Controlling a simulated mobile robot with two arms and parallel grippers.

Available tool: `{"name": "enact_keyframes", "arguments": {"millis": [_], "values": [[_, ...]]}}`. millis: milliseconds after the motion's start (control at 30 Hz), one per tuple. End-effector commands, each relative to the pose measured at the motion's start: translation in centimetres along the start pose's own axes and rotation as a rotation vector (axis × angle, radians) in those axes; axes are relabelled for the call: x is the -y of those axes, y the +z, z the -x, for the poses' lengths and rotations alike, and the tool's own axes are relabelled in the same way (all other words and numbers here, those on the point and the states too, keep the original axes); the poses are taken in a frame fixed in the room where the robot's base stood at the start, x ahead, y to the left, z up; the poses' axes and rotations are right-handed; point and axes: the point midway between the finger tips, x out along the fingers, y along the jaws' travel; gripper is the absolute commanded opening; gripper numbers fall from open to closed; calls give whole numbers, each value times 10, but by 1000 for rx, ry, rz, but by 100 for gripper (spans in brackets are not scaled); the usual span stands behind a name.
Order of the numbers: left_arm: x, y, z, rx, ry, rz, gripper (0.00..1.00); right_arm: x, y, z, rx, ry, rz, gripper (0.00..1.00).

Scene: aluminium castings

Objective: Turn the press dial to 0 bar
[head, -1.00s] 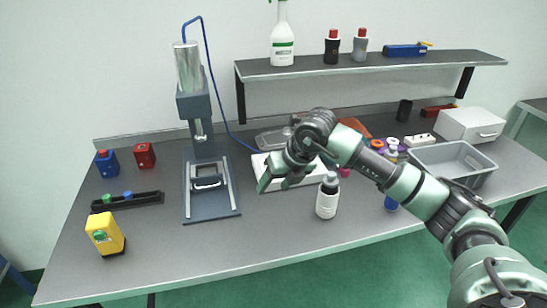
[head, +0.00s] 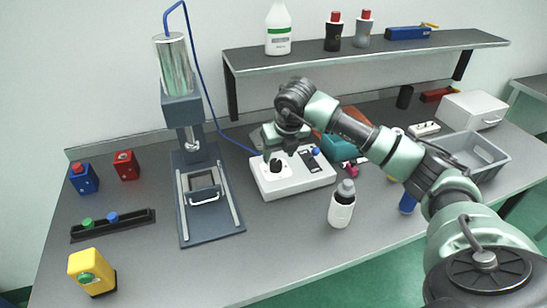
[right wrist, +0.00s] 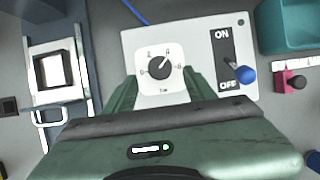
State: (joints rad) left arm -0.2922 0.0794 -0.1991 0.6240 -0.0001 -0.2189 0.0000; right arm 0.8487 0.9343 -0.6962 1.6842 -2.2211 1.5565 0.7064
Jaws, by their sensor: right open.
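The press dial (right wrist: 160,68) is a black knob on a white square scale plate. It sits on the white control box (head: 296,186), left of an ON/OFF switch (right wrist: 243,73) with a blue-tipped lever. In the head view the dial (head: 276,167) shows just below the gripper (head: 272,150). My left gripper is not in view.
The press (head: 208,205) stands left of the box, with a blue hose running to the box. A white bottle (head: 341,207) stands in front on the right. A teal bin (head: 343,134) is behind, a shelf (head: 370,57) above.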

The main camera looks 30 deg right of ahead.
Motion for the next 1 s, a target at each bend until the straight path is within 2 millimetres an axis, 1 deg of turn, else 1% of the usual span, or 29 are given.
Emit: {"name": "enact_keyframes", "arguments": {"millis": [33, 100, 233, 333, 400, 567, 667, 700, 767, 800, 867, 900, 1000], "values": [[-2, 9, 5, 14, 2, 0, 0, 0, 0, -8, -5, -1, -1, 55], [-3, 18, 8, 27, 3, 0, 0, 0, 0, -20, -5, 0, -1, 55], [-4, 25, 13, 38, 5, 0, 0, -1, 0, -38, -4, 1, 0, 55], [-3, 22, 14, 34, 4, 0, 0, 0, 0, -48, -2, 0, -1, 55], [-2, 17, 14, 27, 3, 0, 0, 0, 0, -52, -1, 0, 0, 55], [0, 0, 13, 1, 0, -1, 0, 0, 0, -54, 0, 0, 1, 55], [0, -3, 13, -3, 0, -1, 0, 0, 0, -54, 0, 0, 1, 55], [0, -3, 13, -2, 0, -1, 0, 0, 0, -54, 0, 0, 1, 50], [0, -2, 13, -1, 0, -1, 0, 0, 0, -54, 0, 0, 1, 33], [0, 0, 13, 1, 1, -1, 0, 0, 0, -54, 0, 0, 1, 22], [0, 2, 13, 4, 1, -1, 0, 0, 0, -54, 0, 0, 1, 5], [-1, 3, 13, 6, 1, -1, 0, 0, 0, -54, 0, 0, 1, 0], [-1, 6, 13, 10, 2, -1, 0, 0, 0, -54, 0, 1, 2, 0]]}}
